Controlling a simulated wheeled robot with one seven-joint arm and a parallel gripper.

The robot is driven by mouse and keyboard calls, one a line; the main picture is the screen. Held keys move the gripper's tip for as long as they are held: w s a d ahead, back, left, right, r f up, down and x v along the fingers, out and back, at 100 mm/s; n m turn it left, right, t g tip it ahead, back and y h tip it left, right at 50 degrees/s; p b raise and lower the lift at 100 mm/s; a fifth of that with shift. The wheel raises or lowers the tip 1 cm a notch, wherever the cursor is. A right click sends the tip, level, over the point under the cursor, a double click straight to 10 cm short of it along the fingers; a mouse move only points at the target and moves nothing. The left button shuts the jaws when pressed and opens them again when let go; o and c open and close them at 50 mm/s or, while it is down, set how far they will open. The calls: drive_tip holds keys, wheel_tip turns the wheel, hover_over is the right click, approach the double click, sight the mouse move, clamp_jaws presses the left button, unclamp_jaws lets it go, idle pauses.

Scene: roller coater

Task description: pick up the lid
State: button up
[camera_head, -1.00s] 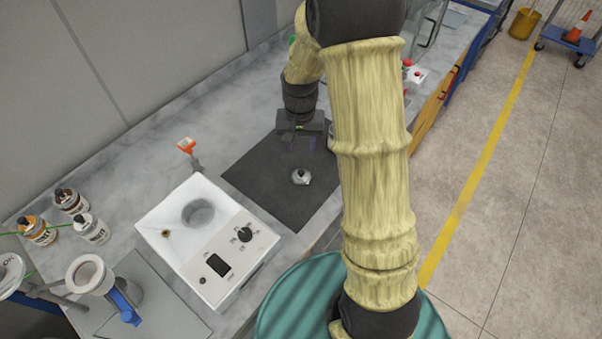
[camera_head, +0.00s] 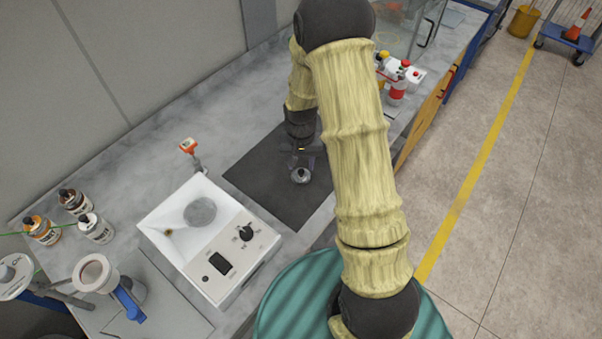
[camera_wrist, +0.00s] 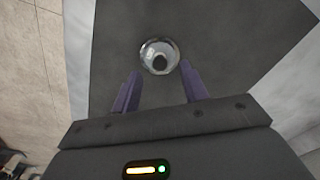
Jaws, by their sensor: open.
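The lid (camera_head: 301,176) is a small round silvery disc with a dark knob. It lies on the dark mat (camera_head: 262,178) on the bench. In the wrist view the lid (camera_wrist: 159,57) shows just beyond the fingertips, roughly centred between them. My gripper (camera_head: 302,163) is open and empty, pointing down at the mat close to the lid. Its two purple fingers (camera_wrist: 160,80) stand apart in the wrist view, with no contact with the lid visible. How high the fingertips are above the mat is hard to tell.
A white coater box (camera_head: 207,238) with a round well and knob stands left of the mat. An orange-topped stand (camera_head: 189,147) is behind it. Several bottles (camera_head: 95,228) stand at far left. Red- and yellow-capped bottles (camera_head: 398,88) are right of my arm. The mat around the lid is clear.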

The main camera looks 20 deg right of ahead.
sight(301, 171)
drive_tip(key=shift+f+p, duration=0.45)
drive_tip(key=shift+f, duration=1.3)
clamp_jaws()
